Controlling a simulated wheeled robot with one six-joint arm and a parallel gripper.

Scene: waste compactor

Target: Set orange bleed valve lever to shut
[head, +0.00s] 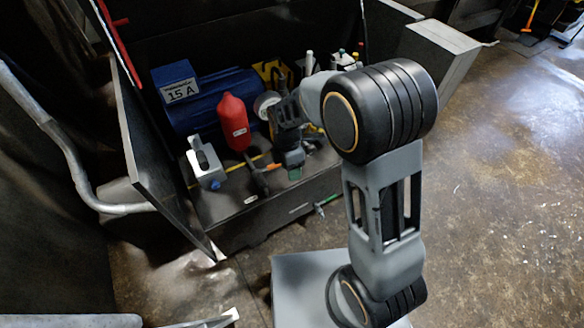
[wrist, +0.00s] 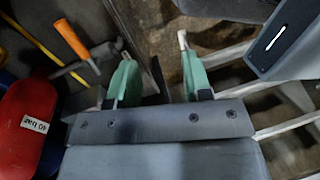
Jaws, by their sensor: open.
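The orange lever (wrist: 72,40) shows in the wrist view at the upper left, on a thin metal stem beside a dark grey fitting. In the head view a small orange part (head: 273,166) shows just left of my gripper's fingers; it looks like the same lever. My gripper (wrist: 160,78) is open, its two green fingers apart with nothing held between them. The lever lies outside the gap, left of the left finger, and I see no contact. In the head view my gripper (head: 293,170) hangs over the front of the machine, partly hidden by its own wrist.
A red cylinder (head: 233,121) marked "40 bar" (wrist: 36,124) stands close on the left. Behind it are a blue motor (head: 215,100) with a "15 A" box and a round gauge (head: 266,104). A white bracket (head: 205,162) stands front left. An open dark panel (head: 150,150) bounds the left side.

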